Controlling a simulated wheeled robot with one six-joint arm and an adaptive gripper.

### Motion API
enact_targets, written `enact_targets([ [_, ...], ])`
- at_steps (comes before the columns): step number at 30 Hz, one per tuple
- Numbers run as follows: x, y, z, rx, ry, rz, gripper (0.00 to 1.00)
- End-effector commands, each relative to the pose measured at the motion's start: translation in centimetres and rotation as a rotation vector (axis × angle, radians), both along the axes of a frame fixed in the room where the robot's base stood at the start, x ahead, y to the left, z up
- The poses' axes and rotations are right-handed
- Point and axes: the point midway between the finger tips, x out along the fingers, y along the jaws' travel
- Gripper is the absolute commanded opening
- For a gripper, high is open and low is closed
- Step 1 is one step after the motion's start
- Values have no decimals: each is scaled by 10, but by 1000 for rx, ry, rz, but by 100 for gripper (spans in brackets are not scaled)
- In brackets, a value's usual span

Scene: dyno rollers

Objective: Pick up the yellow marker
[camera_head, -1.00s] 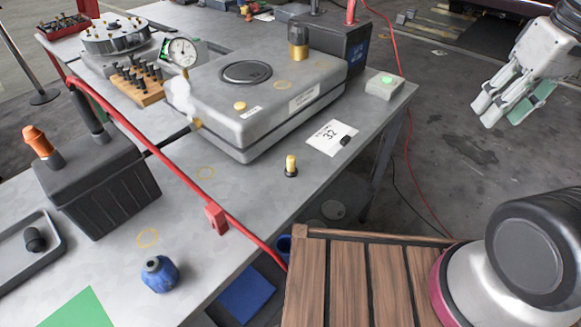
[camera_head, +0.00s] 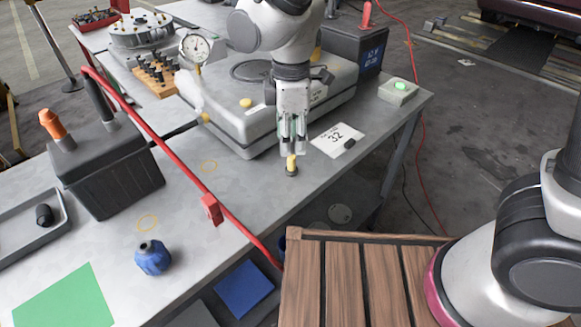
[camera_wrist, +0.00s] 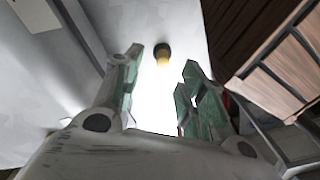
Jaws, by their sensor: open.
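The yellow marker (camera_head: 291,163) stands upright with a dark base on the grey table (camera_head: 185,225), near its front edge. My gripper (camera_head: 290,140) is above the marker, pointing down, with its fingertips close to the marker's top. In the wrist view the yellow marker (camera_wrist: 163,57) shows beyond the fingertips, between the lines of the two open fingers (camera_wrist: 160,75). The jaws are open and hold nothing. Whether a fingertip touches the marker cannot be told.
A large grey case (camera_head: 245,135) stands just behind my gripper. A card marked 32 (camera_head: 337,139) lies to the right with a small black piece. A red rail (camera_head: 150,135) crosses the table on the left.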

Motion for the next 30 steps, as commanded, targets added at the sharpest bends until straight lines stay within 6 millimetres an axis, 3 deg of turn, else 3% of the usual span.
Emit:
enact_targets([
  [12,-4,-2,-60,-5,2,-5,41],
  [22,-4,-1,-67,-1,1,-5,41],
  [28,-4,-1,-67,-1,1,-6,5],
  [30,-4,-1,-67,-1,1,-6,0],
])
